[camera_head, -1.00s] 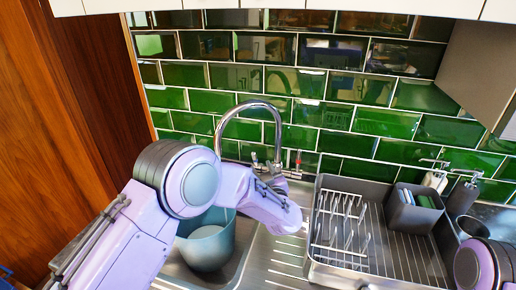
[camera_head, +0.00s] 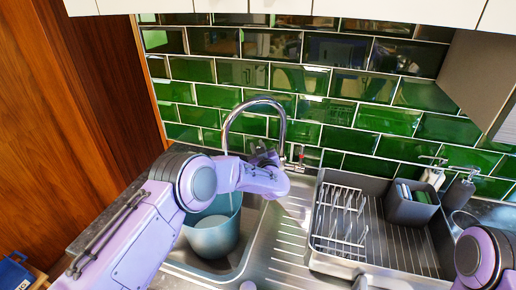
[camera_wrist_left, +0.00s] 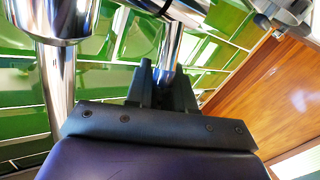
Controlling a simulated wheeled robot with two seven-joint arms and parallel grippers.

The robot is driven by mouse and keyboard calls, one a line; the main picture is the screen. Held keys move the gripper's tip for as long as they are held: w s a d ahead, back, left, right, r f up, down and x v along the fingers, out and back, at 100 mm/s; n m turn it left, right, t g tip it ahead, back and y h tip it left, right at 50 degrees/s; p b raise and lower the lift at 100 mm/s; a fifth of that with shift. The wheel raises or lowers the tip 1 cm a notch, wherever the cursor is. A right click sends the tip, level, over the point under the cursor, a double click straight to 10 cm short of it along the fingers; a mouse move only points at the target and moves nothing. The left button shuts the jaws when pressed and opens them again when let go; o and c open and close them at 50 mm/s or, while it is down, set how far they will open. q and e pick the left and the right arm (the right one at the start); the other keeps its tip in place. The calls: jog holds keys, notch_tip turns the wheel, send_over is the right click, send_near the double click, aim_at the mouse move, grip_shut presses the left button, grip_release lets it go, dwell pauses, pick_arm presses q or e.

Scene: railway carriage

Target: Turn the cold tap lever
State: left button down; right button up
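The chrome gooseneck tap (camera_head: 255,101) rises behind the sink against green tiles. A small tap fitting with a red mark (camera_head: 300,156) stands just right of its base. My left gripper (camera_head: 263,154) is at the tap's base, mostly hidden behind its own wrist. In the left wrist view its two dark fingers (camera_wrist_left: 163,78) stand a little apart, with a slim chrome rod (camera_wrist_left: 172,48) showing between or just behind them. I cannot tell whether they touch it. No cold tap lever can be clearly made out.
A thick chrome column (camera_wrist_left: 57,85) stands close left of the fingers in the wrist view. A grey-blue bucket (camera_head: 213,238) stands in the sink under my left arm. A dish rack (camera_head: 375,267) fills the drainer at right. Soap dispensers (camera_head: 433,177) stand behind it.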

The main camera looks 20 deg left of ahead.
pick_arm(q)
jog(key=s+n+t+y+b, duration=0.1)
jog(key=b, duration=0.3)
jog(key=s+f+n+t+y+b, duration=0.1)
jog(key=b, duration=0.4)
jog(key=shift+s+n+t+y, duration=0.2)
jog(key=shift+n+t+y, duration=0.1)
jog(key=shift+n+t, duration=0.1)
jog(key=shift+f, duration=0.1)
jog(key=c, duration=1.1)
grip_release()
